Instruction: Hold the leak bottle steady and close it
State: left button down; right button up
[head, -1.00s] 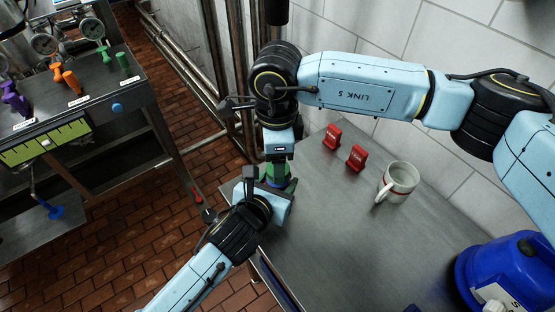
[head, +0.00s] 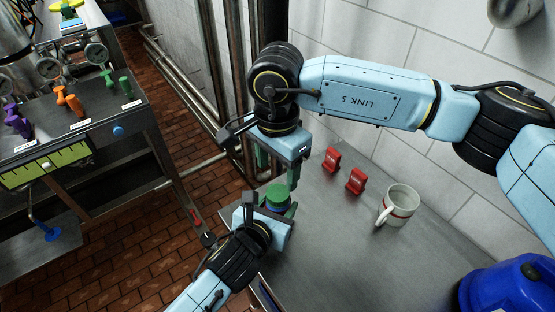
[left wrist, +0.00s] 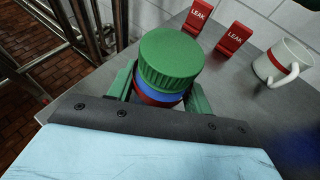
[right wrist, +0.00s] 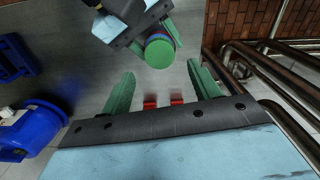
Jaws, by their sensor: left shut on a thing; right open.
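The leak bottle stands at the left part of the grey table. Its ribbed green cap (head: 278,197) sits on top, and a blue band (left wrist: 160,95) and a red band show below it in the left wrist view. My left gripper (head: 268,218) is shut around the bottle below the cap. My right gripper (head: 278,168) is open and empty, above and apart from the cap. In the right wrist view the cap (right wrist: 159,53) lies beyond the open fingers. The lower bottle is hidden by my left gripper.
Two red LEAK tags (head: 332,159) (head: 356,180) stand on the table (head: 335,240) behind the bottle. A white mug (head: 398,205) stands to their right, and a blue container (head: 505,290) at bottom right. Pipes and a tiled wall bound the back. A valve bench (head: 75,140) is at left.

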aim_at(278, 192)
jog(key=n, duration=0.2)
jog(key=r+n, duration=0.1)
jog(key=n, duration=0.4)
jog(key=shift+d+r, duration=0.1)
jog(key=shift+r, duration=0.15)
jog(key=shift+f, duration=4.05)
jog(key=shift+c, duration=0.2)
jog(key=c, duration=1)
jog(key=shift+o, duration=0.2)
jog(key=m, duration=0.4)
jog(key=shift+m, duration=0.4)
jog(key=m, duration=0.3)
jog(key=shift+m, duration=0.3)
jog(key=m, duration=0.3)
jog(key=shift+m, duration=0.3)
jog(key=m, duration=0.3)
jog(key=shift+m, duration=0.4)
